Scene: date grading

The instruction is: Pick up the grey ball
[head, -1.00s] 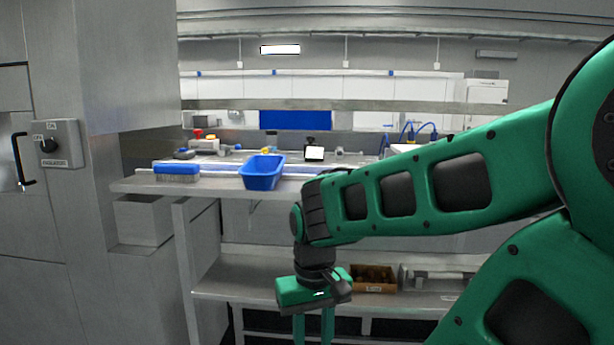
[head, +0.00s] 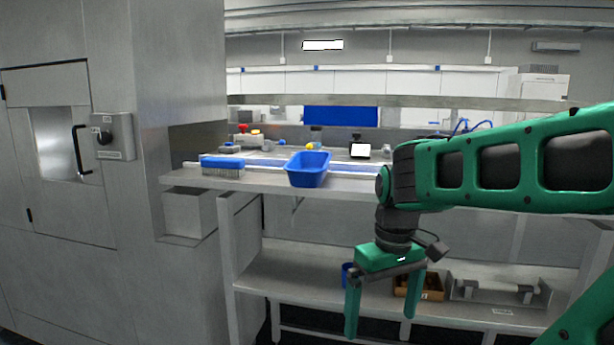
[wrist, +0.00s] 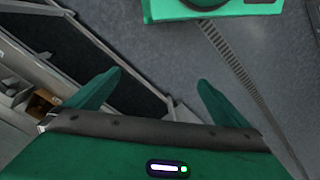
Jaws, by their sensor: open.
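A small grey roundish thing (head: 267,146), possibly the grey ball, is at the back of the worktop in the head view, left of a blue and a yellow item. It is too small to tell for sure. My gripper (head: 381,322) hangs fingers down in front of the bench, below worktop height and well apart from that thing. Its two green fingers are spread with nothing between them. In the wrist view the open gripper (wrist: 159,78) points at the floor, and no ball shows there.
A cardboard box (head: 433,290) sits on the lower shelf behind my gripper. A steel cabinet (head: 70,220) fills the left. Floor shows in the wrist view (wrist: 240,70).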

